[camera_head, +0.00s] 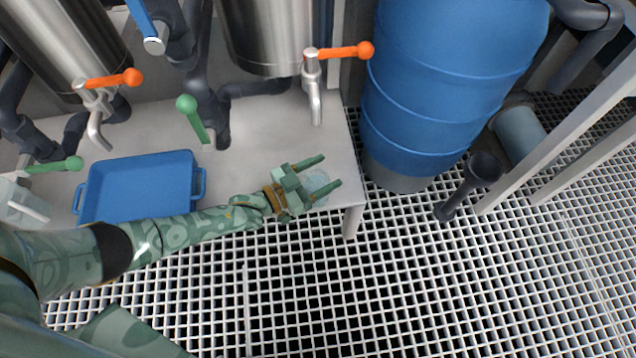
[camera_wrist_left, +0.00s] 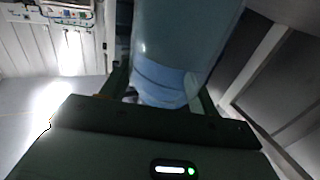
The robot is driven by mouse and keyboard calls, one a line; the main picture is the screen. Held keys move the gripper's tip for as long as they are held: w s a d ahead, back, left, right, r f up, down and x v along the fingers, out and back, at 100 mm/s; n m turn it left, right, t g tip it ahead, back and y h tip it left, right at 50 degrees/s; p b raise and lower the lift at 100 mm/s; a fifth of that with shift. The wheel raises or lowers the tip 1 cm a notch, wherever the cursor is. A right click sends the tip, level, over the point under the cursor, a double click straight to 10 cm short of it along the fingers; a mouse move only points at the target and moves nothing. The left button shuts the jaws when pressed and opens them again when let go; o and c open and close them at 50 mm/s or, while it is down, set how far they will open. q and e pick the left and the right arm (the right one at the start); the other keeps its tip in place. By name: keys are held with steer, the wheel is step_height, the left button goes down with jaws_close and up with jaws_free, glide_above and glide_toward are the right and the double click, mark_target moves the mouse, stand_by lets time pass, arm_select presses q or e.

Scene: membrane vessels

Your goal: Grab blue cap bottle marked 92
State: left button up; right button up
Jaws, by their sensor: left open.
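My left gripper (camera_head: 332,170) reaches over the right end of the pale table, its two fingers apart and pointing right. No blue cap and no number 92 can be made out. In the left wrist view, the open fingers (camera_wrist_left: 163,88) stand on either side of a large pale-blue rounded surface; I cannot tell whether it is the bottle or the barrel. My right gripper is not in view.
A blue tray (camera_head: 140,188) sits on the table (camera_head: 262,130) at left. Steel vessels with orange-handled taps (camera_head: 315,85) stand behind. A large blue barrel (camera_head: 440,75) stands right of the table. White floor grating (camera_head: 420,280) lies in front, clear.

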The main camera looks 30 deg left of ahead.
arm_select(q)
steer(key=shift+w+d, duration=0.2)
steer(key=shift+w, duration=0.1)
jaws_close()
steer(key=shift+r, duration=0.15)
